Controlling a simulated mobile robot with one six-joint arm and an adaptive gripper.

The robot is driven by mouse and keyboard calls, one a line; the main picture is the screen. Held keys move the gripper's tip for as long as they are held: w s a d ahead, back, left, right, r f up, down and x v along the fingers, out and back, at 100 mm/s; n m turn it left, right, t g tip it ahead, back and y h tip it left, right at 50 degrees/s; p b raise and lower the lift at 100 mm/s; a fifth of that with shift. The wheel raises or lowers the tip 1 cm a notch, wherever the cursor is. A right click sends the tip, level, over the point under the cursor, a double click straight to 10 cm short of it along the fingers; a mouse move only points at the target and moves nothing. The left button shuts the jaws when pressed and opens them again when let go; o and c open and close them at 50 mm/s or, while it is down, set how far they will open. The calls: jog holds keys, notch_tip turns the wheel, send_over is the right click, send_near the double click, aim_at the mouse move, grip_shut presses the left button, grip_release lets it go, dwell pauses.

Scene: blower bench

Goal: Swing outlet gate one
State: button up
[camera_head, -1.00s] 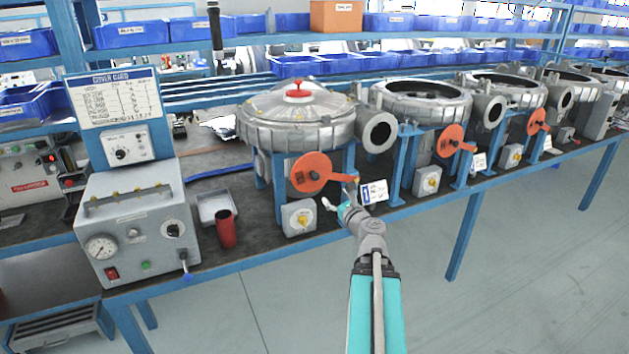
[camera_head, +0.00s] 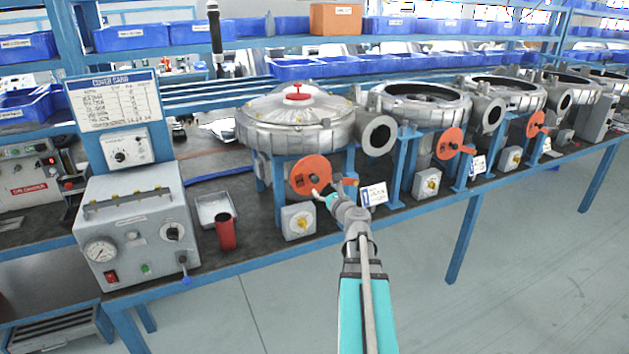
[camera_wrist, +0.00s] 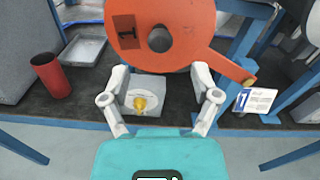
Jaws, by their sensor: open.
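Outlet gate one is an orange disc (camera_head: 309,173) on the front of the nearest blower housing (camera_head: 296,125). My gripper (camera_head: 323,194) is just in front of the disc's lower edge. In the wrist view my gripper (camera_wrist: 159,72) is open and empty, its fingers spread below the disc, left of the lever. Contact cannot be told.
A grey box with a yellow knob (camera_head: 298,221) stands below the disc. A card marked 1 (camera_head: 374,194) is right of it. A red cup (camera_head: 226,231) and a grey tray (camera_head: 213,208) are to the left. More blower housings (camera_head: 420,105) with orange gates continue right.

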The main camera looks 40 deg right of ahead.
aim_at(316, 180)
jog(key=shift+x, duration=3.6)
